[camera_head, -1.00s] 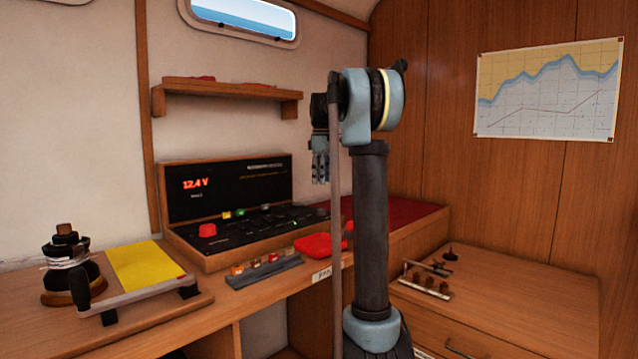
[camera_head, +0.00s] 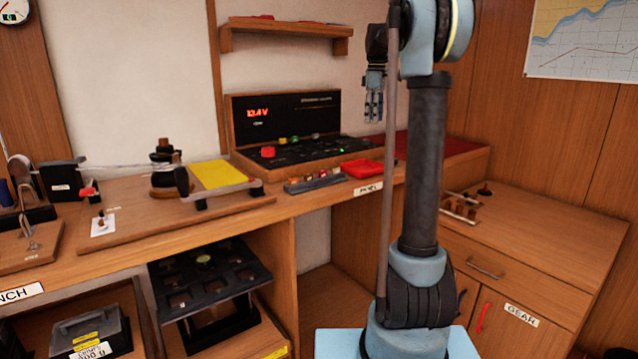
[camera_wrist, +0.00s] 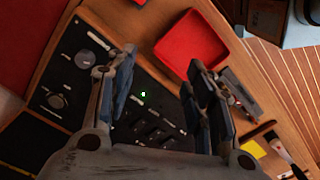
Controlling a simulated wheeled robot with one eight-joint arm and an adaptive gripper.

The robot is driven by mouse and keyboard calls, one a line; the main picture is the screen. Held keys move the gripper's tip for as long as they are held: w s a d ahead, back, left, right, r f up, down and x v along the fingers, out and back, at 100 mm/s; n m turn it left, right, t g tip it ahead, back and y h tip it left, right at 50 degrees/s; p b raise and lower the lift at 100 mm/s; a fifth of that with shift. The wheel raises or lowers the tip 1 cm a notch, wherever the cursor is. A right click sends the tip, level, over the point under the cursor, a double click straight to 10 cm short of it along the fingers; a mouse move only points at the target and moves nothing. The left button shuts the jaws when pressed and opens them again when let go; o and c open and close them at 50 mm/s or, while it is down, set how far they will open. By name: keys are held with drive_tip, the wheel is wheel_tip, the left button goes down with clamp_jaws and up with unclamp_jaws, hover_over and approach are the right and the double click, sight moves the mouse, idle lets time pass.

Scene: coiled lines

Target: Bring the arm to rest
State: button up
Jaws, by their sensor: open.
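My arm stands upright at the right of centre in the head view. My gripper (camera_head: 373,106) hangs from its top, fingers down, in front of the wall and to the right of the black control panel (camera_head: 290,122). In the wrist view my gripper (camera_wrist: 158,95) has its fingers spread apart with nothing between them. Below the fingers the wrist view shows the panel face (camera_wrist: 146,120) with a green light, knobs and switches. The gripper appears clear of the panel.
A red tray (camera_head: 361,167) and a rack of small parts (camera_head: 314,183) lie before the panel. A winch (camera_head: 165,170) and a yellow sheet (camera_head: 220,174) sit left on the bench. A wall shelf (camera_head: 285,35) is above. The right cabinet top (camera_head: 550,225) is largely bare.

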drive_tip(key=s+f+m+t, duration=0.1)
drive_tip(key=s+f+m, duration=0.3)
drive_tip(key=s, duration=0.8)
drive_tip(key=s+f+m, duration=0.3)
drive_tip(key=s+f, duration=0.3)
drive_tip(key=s, duration=0.7)
drive_tip(key=s+f+m+t, duration=0.1)
drive_tip(key=s+f+m, duration=0.5)
drive_tip(key=s+f, duration=1.3)
wheel_tip(320, 180, down, 3)
drive_tip(key=shift+a, duration=0.35)
drive_tip(key=shift+w+f, duration=0.2)
drive_tip(key=shift+w, duration=0.2)
drive_tip(key=shift+c, duration=0.3)
